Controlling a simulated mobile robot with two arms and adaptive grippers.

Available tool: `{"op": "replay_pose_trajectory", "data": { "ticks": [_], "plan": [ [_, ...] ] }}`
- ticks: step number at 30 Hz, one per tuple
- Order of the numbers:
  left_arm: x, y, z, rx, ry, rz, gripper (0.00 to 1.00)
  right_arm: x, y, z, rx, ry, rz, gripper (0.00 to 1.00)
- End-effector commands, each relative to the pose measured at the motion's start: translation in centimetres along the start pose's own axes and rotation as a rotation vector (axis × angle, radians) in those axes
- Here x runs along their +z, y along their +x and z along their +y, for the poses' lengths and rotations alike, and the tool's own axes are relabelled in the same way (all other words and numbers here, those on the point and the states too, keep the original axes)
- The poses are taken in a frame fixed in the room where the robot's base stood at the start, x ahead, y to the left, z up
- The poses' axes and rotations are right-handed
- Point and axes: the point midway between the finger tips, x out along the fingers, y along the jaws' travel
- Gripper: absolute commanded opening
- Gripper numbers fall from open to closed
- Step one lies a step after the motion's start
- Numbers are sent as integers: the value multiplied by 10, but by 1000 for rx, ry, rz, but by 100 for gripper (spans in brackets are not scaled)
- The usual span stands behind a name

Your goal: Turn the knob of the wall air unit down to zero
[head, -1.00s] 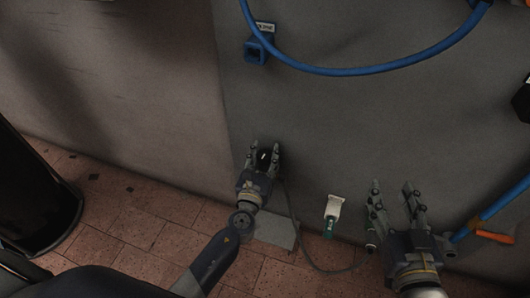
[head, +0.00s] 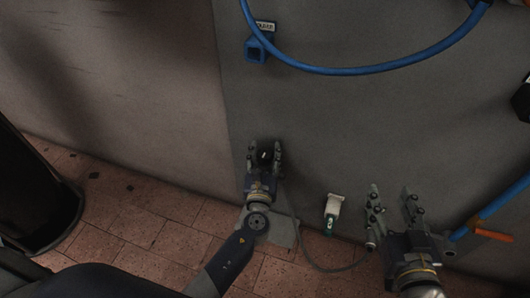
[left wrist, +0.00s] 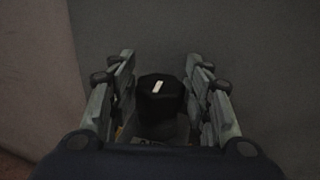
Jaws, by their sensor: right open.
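The black knob (left wrist: 162,101) with a white pointer mark sits between the two fingers of my left gripper (left wrist: 160,95) in the left wrist view. The mark leans slightly right of upright there. The fingers are apart, with a small gap visible on the left; on the right I cannot tell whether there is contact. In the head view the knob (head: 264,155) shows between the left gripper's (head: 265,153) fingertips, low on the grey wall. The air unit's body is mostly hidden behind this gripper. My right gripper (head: 395,197) is open and empty, to the right.
A small white and green item (head: 332,213) is on the wall between the grippers, near a thin grey cable. A blue hose (head: 350,71) loops above, beside a blue square fitting (head: 256,48). An orange-handled part (head: 492,235) is at right. A black cylinder (head: 30,190) stands at left.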

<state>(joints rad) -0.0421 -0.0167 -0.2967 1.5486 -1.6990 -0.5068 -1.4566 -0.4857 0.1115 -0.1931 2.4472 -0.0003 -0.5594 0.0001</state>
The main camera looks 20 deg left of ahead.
Motion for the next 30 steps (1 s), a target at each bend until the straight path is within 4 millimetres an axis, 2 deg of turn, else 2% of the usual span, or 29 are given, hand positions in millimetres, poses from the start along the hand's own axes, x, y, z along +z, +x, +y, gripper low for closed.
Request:
{"op": "replay_pose_trajectory", "data": {
  "ticks": [11,14,24,30],
  "plan": [
    [1,-5,0,-1,-1,-1,47,0,0,-1,-3,0,0,47],
    [0,-18,0,-2,0,1,47,0,0,-1,-2,0,0,47],
    [-1,-86,0,-2,0,2,47,0,0,0,-1,0,0,47],
    [0,-113,0,-2,1,0,47,0,0,0,-1,0,0,47]
  ]
}}
